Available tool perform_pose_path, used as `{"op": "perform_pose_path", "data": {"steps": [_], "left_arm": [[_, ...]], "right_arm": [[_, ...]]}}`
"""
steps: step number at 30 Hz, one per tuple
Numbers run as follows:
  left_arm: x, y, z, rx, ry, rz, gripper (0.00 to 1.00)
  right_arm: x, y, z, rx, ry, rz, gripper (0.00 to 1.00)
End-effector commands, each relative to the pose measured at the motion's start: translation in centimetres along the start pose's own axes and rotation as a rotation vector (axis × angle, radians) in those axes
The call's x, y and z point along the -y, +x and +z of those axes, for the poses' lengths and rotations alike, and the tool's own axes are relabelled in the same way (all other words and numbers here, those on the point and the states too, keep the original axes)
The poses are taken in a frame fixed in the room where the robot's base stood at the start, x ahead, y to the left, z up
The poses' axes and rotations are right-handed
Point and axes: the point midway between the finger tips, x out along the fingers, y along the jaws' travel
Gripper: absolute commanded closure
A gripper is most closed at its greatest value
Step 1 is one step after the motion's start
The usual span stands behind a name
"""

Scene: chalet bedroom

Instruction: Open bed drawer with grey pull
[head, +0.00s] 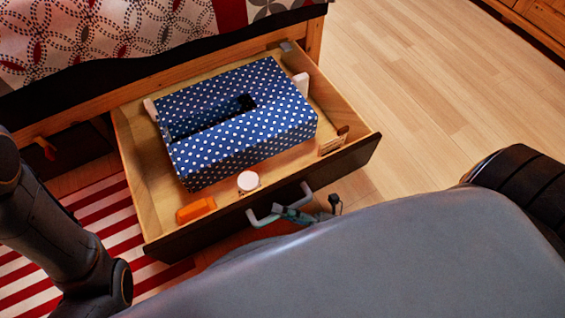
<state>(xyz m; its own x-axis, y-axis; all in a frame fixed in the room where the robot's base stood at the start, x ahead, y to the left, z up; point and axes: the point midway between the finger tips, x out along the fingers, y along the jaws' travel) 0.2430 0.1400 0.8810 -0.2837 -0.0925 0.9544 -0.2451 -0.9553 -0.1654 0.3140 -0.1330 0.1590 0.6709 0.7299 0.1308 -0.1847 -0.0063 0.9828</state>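The bed drawer (155,205) is pulled far out from under the bed, with a dark front and pale wooden sides. Its grey pull (262,218) is a bar handle on the dark front. My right gripper (300,214) is at the pull, with small dark finger parts by its bar; the rest of it is hidden behind my grey body. Whether its fingers are closed round the bar cannot be told. My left arm comes in at the left, but its gripper is not visible.
A blue polka-dot box (240,140) fills much of the drawer. An orange block (196,210) and a white round item (248,181) lie near its front. A striped red-and-white rug (105,215) is at left. Wooden floor (430,90) is clear at right.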

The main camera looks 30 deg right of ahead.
Motion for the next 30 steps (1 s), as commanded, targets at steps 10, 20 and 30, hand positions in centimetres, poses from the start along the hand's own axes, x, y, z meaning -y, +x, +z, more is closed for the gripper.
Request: {"op": "perform_pose_path", "data": {"steps": [10, 20, 30], "left_arm": [[0.0, 0.2, -0.2, -0.006, 0.002, 0.005, 1.00], [0.0, 0.1, -0.1, -0.004, 0.001, 0.002, 1.00], [0.0, 0.1, -0.1, -0.003, 0.000, 0.001, 1.00]], "right_arm": [[0.0, -0.1, 0.0, 0.000, 0.000, 0.001, 0.61], [0.1, -5.6, 0.0, 0.000, 0.000, -0.004, 0.61], [0.0, -11.2, 0.0, 0.001, 0.001, -0.001, 0.61]]}}
